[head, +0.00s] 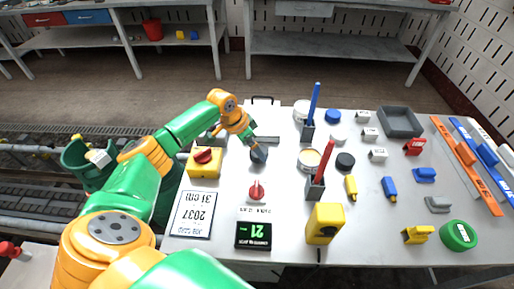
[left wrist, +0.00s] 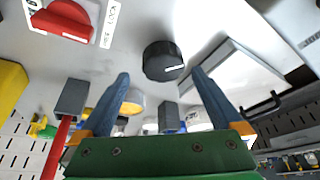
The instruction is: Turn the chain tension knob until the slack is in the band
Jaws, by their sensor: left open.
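A round black knob (head: 258,154) with a white pointer mark stands on the white table, below my left gripper (head: 255,143). In the left wrist view the black knob (left wrist: 163,61) shows between and just beyond the open blue fingertips (left wrist: 160,74); I see no grip on it. A red knob (head: 256,191) on a small white label plate sits nearer; it also shows in the left wrist view (left wrist: 66,20). A black display (head: 253,236) shows a green 21. My right gripper is out of view.
A yellow box with a red knob (head: 203,158) stands left of the gripper. Grey holders with a blue rod (head: 313,103) and a red rod (head: 324,160) stand to the right. A yellow device (head: 325,224) stands near the front edge. Several small blocks lie farther right.

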